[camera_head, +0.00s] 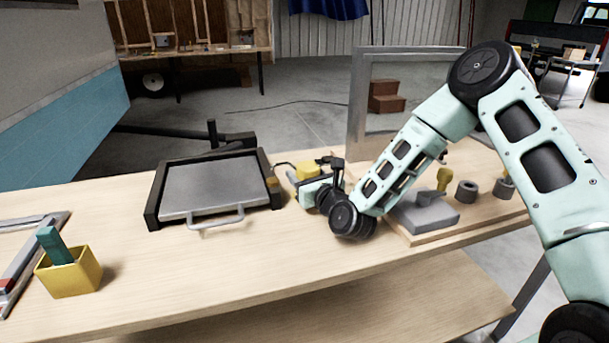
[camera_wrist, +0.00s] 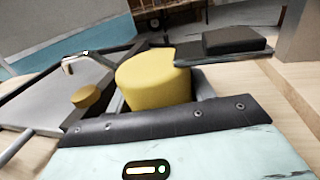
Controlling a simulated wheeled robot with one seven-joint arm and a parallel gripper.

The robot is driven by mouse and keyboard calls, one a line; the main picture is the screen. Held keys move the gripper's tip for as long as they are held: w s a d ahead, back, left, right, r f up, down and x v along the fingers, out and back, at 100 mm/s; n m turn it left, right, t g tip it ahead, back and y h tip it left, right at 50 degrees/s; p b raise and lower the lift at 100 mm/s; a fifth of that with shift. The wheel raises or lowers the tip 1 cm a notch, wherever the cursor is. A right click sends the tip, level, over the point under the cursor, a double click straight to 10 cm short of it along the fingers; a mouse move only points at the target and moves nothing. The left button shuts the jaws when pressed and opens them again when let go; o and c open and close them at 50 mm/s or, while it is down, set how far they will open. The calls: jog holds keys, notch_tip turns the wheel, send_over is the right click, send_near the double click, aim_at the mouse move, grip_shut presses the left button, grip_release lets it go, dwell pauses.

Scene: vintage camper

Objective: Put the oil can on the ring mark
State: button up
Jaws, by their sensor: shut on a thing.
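The oil can (camera_head: 306,170) is a yellow body between my gripper's jaws, on the worktop side just right of the grey tray. It shows in the wrist view as a yellow cylinder (camera_wrist: 152,84), close beyond the gripper body and roughly upright. My gripper (camera_head: 308,178) is shut on it, reaching in from the right, low over the wooden worktop. The can's lower part is hidden by the gripper, so I cannot tell whether its base touches the wood. I cannot make out the ring mark in either view.
A black-framed grey tray (camera_head: 215,186) with a front handle stands left of the gripper. A yellow cup (camera_head: 70,273) holding a teal piece is further left. A wooden board (camera_head: 428,237) with a grey block (camera_head: 425,216) lies right. The front-middle worktop (camera_head: 240,262) is clear.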

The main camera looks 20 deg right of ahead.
jog(key=shift+f, duration=0.2)
jog(key=o, duration=1)
jog(key=shift+r, duration=0.2)
jog(key=s, duration=0.4)
jog(key=s+d+b, duration=0.1)
jog(key=s, duration=0.3)
jog(key=s+d, duration=0.1)
jog(key=s, duration=0.2)
jog(key=shift+s+d, duration=0.15)
jog(key=shift+s, duration=0.25)
